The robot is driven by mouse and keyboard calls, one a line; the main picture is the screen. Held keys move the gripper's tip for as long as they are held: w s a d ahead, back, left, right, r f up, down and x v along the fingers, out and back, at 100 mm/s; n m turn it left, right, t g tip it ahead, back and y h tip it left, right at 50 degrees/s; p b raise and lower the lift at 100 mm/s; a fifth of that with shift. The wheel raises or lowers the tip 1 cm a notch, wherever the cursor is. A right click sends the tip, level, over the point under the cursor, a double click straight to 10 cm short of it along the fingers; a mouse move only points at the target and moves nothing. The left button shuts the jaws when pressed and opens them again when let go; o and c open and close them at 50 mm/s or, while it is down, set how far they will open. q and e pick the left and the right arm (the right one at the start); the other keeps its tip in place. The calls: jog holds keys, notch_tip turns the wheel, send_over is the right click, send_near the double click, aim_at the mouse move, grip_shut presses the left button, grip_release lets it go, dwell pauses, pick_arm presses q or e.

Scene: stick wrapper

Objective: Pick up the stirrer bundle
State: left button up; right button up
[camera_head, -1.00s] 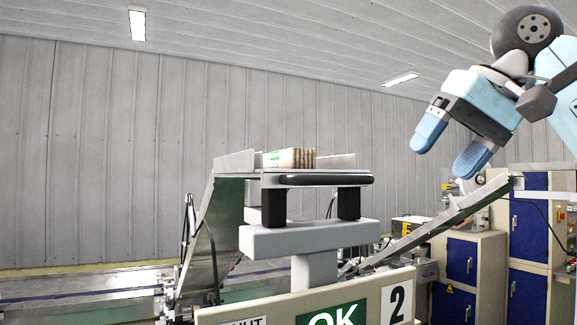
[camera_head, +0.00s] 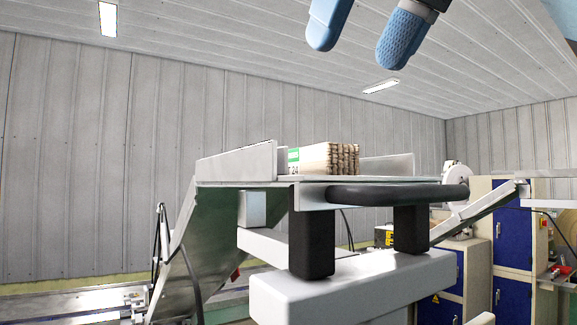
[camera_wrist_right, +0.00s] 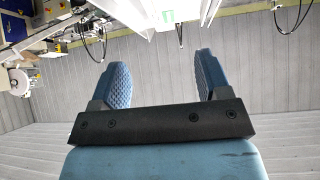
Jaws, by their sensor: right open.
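The stirrer bundle (camera_head: 322,158) is a block of pale wooden sticks in a light wrapper with a green mark. It lies on the raised metal tray (camera_head: 230,168), with its stick ends facing right. My right gripper (camera_head: 361,42) is at the top of the head view, above and apart from the bundle, with its two blue fingers spread and nothing between them. In the right wrist view the open fingers (camera_wrist_right: 160,78) also show empty; a white shape with a green mark lies beyond them at the top edge, too cut off to identify surely. My left gripper is not in view.
A black padded bar (camera_head: 398,194) runs along the tray's near edge. Metal side plates stand left and right of the bundle. A sloping metal chute (camera_head: 180,245) drops at left. Blue-doored cabinets (camera_head: 513,230) stand at right. The air above the bundle is clear.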

aim_at(307, 147)
jog(key=x, duration=0.3)
jog(key=p+x, duration=0.1)
jog(key=x, duration=0.2)
jog(key=shift+w+d+f, duration=0.1)
jog(key=shift+w+f, duration=0.1)
jog(key=shift+f, duration=0.15)
jog(key=shift+w+a+f+p, duration=0.3)
jog(key=shift+w+a+p, duration=0.05)
jog(key=shift+w, duration=0.05)
jog(key=shift+w+a+f+p, duration=0.2)
jog(key=shift+w+a+p, duration=0.05)
jog(key=shift+p, duration=0.1)
jog(key=p+x, duration=0.1)
jog(key=x, duration=0.2)
jog(key=shift+w+a+f, duration=0.1)
jog(key=shift+w+a, duration=0.05)
jog(key=shift+w, duration=0.1)
jog(key=shift+w+a+f, duration=0.15)
jog(key=shift+w+f, duration=0.1)
jog(key=shift+s, duration=0.15)
jog(key=shift+c, duration=0.9)
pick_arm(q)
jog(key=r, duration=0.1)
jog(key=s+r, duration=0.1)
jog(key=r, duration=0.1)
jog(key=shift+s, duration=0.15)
pick_arm(e)
jog(key=c, duration=0.9)
jog(key=shift+o, duration=0.2)
jog(key=shift+r, duration=0.1)
